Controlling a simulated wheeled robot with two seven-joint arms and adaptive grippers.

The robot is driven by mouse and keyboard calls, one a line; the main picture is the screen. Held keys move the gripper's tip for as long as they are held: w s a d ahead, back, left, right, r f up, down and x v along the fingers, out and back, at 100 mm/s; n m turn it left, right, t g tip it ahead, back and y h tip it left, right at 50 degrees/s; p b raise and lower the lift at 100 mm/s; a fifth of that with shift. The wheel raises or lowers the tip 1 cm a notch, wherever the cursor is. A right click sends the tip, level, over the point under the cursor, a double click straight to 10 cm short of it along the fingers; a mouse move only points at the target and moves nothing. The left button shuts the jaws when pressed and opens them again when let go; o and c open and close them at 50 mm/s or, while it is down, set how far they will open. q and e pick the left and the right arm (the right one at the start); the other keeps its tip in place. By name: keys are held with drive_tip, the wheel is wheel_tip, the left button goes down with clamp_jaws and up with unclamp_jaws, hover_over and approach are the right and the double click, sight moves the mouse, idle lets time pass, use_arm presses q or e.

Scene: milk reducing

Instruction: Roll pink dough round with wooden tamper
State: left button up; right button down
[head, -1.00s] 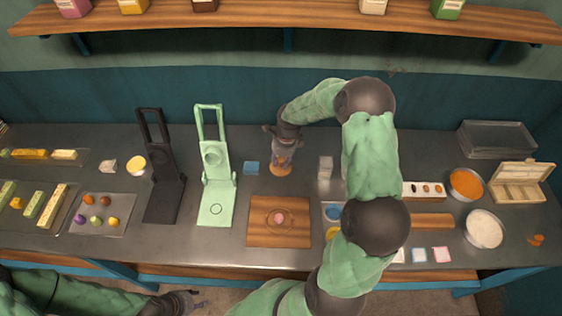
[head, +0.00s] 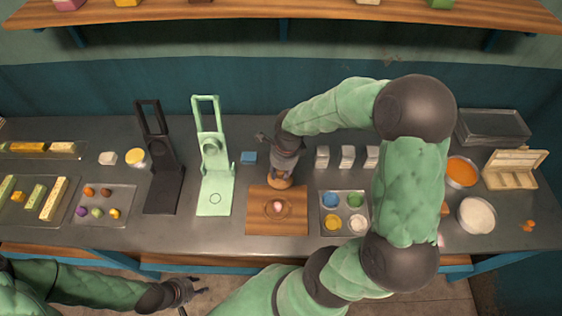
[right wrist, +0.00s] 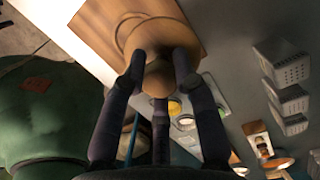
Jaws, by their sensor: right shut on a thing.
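The pink dough (head: 277,206) is a small ball within a ring marked on the wooden board (head: 262,227). My right gripper (head: 282,176) is shut on the wooden tamper (head: 280,184), just behind the dough at the board's back edge. In the right wrist view, its fingers close around the tamper (right wrist: 158,80), which covers part of the board (right wrist: 185,20); I cannot make out the dough there. My left gripper (head: 195,299) is low at the front, off the counter, with its fingers apart and empty.
A green press (head: 216,180) and a black press (head: 164,185) stand left of the board. A tray of colored bowls (head: 344,198) is close on its right. Small white containers (head: 347,156) stand behind that tray. My right arm hides part of the counter's right side.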

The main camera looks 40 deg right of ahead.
sight(278, 185)
drive_tip(key=s+a+n+p, duration=0.2)
drive_tip(key=s+a+n, duration=0.1)
drive_tip(key=shift+a+f+n+p, duration=0.2)
drive_tip(key=shift+f+n+p, duration=0.1)
drive_tip(key=shift+p, duration=0.1)
use_arm(q)
drive_tip(key=shift+r+b, duration=0.45)
drive_tip(key=shift+b, duration=0.95)
use_arm(e)
drive_tip(key=shift+n, duration=0.6)
drive_tip(key=shift+s+a+f, duration=0.1)
drive_tip(key=shift+a+f, duration=0.05)
drive_tip(key=shift+f, duration=0.85)
drive_tip(key=shift+s+a+f, duration=0.15)
drive_tip(key=shift+a+f, duration=0.05)
drive_tip(key=shift+f, duration=0.75)
drive_tip(key=shift+s+a+f, duration=0.1)
drive_tip(key=shift+a+f, duration=0.05)
drive_tip(key=shift+f, duration=0.85)
use_arm(q)
drive_tip(key=shift+f+b, duration=0.5)
drive_tip(key=shift+f, duration=0.05)
use_arm(e)
drive_tip(key=shift+f, duration=0.35)
